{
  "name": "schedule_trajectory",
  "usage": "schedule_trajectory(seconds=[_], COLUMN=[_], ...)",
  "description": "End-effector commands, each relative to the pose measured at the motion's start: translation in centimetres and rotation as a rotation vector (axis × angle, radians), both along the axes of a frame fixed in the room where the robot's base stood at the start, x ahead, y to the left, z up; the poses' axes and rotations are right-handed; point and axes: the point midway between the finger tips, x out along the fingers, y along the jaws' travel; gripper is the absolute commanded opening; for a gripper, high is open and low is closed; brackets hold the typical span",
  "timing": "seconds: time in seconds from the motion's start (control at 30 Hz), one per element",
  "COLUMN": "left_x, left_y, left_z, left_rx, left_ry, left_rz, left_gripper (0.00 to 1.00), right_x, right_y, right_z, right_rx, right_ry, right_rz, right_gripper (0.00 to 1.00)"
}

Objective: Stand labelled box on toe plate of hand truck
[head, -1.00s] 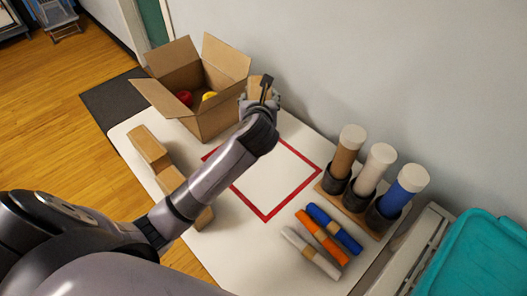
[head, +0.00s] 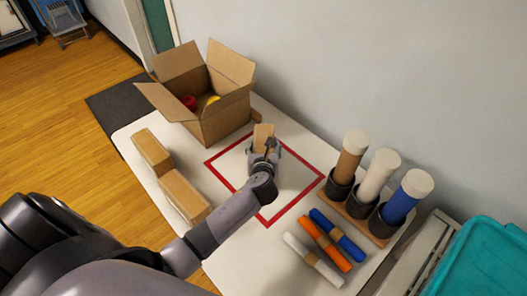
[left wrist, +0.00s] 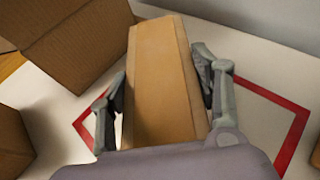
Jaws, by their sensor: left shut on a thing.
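My left gripper (head: 264,152) is shut on a small tan cardboard box (head: 263,132) over the red-outlined square (head: 230,183) on the white table. In the left wrist view the held box (left wrist: 160,80) lies lengthwise between the two fingers (left wrist: 160,90). I cannot tell whether it touches the table. An open cardboard box (head: 225,117) with a red and a yellow item inside stands at the table's far end. I see no label on it from here. A blue framed thing (head: 66,22) on the floor at the top left may be the hand truck; it is too small to tell. My right gripper is not in view.
Two tan boxes (head: 152,152) lie along the table's left edge. A rack with brown, white and blue rolls (head: 400,200) stands at the right, with several small rolls (head: 323,240) in front. A teal bin (head: 480,265) is at the lower right. Wooden floor (head: 60,110) is clear at the left.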

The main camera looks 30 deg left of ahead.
Motion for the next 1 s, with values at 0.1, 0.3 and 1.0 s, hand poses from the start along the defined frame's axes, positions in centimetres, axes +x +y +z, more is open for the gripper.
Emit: schedule_trajectory(seconds=[0.1, 0.3, 1.0], left_x=[0.1, 0.1, 0.0], left_y=[0.0, 0.0, 0.0], left_z=[-1.4, -1.6, -1.9], left_rx=[0.0, 0.0, 0.0], left_ry=[-0.002, -0.003, 0.0], left_rz=[-0.001, -0.001, -0.001], left_gripper=[0.0, 0.0, 0.78], right_x=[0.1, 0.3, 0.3], right_y=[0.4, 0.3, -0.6], right_z=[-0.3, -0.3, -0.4], right_rx=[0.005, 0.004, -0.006], right_ry=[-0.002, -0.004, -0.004], right_rz=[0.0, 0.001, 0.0], right_gripper=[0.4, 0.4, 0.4])
